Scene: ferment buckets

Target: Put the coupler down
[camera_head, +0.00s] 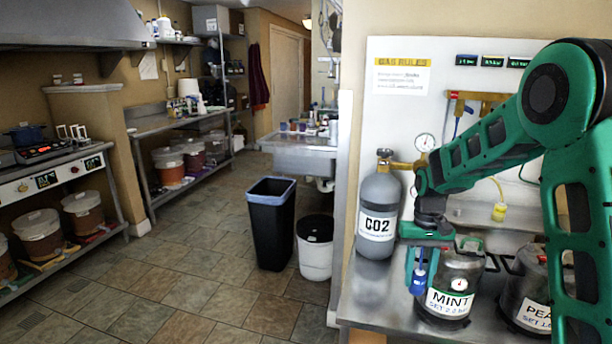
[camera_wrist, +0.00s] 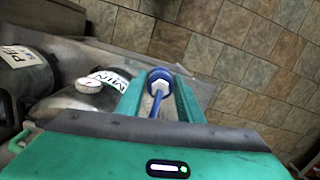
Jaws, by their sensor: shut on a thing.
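The coupler (camera_head: 419,282) is blue and hangs from my gripper (camera_head: 421,268) in the head view. It also shows in the wrist view (camera_wrist: 159,78), between the two green fingers of my gripper (camera_wrist: 158,98), which are shut on it. The coupler is beside the left side of the dark vessel labelled MINT (camera_head: 452,285), in front of it in the head view. I cannot tell whether it touches the vessel or the counter. In the wrist view the MINT vessel (camera_wrist: 92,93) lies left of the fingers.
A grey CO2 cylinder (camera_head: 379,215) stands left of the MINT vessel on the steel counter (camera_head: 376,318). A second vessel labelled PEA (camera_head: 528,290) stands to the right. A yellow fitting (camera_head: 499,211) hangs behind. The floor (camera_head: 180,285) lies beyond the counter's left edge.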

